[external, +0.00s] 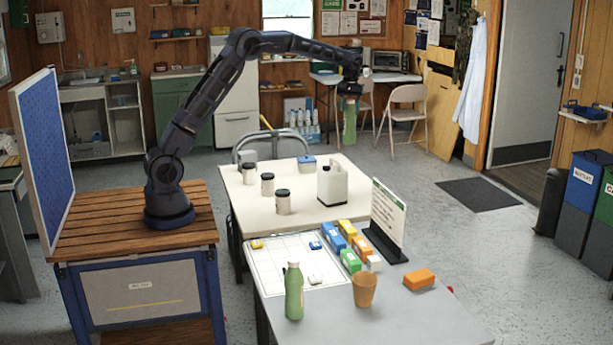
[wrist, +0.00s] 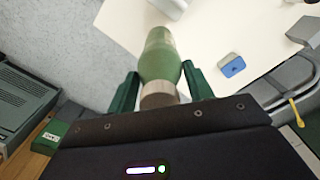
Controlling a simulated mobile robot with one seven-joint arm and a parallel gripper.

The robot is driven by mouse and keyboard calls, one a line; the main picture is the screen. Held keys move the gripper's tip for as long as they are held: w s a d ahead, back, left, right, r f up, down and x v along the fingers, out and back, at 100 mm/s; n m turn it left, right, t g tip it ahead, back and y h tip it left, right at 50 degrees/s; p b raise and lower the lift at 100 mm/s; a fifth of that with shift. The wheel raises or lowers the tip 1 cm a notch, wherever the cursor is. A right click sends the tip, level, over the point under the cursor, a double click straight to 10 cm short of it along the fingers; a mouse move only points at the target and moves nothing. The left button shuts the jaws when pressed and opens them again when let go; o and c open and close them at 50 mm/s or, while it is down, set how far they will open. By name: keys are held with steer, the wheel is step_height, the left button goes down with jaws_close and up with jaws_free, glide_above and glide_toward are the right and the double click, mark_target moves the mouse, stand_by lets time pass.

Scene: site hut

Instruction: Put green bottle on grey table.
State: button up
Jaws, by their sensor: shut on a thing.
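My gripper (external: 350,92) is shut on a green bottle (external: 349,125), which hangs upright in the air beyond the cream table in the external view. In the wrist view the bottle (wrist: 160,55) sits between the two dark green fingers of my gripper (wrist: 160,74), its beige cap toward the camera. The grey table (external: 430,315) is in the foreground. A second green bottle (external: 294,292) stands upright on it near the front left.
The grey table also holds a white grid board (external: 278,268), several coloured boxes, a sign (external: 388,218), a tan cup (external: 364,290) and an orange block (external: 420,279). The cream table (external: 245,205) bears jars (external: 283,203), a white caddy (external: 332,185) and a blue-topped box (external: 307,163).

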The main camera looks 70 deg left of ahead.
steer(key=s+d+m, duration=0.2)
steer(key=s+d, duration=0.1)
steer(key=d, duration=1.2)
steer(key=s+d+m, duration=0.2)
steer(key=d, duration=1.2)
steer(key=s+d+m, duration=0.2)
steer(key=s+d, duration=0.1)
steer(key=d, duration=1.2)
steer(key=s+d+m, duration=0.5)
steer(key=s+d, duration=2.3)
steer(key=d, duration=0.2)
step_height(320, 180, down, 26)
steer(key=shift+r, duration=0.2)
steer(key=shift+a+f, duration=0.1)
steer(key=shift+f, duration=0.05)
steer(key=o, duration=1.2)
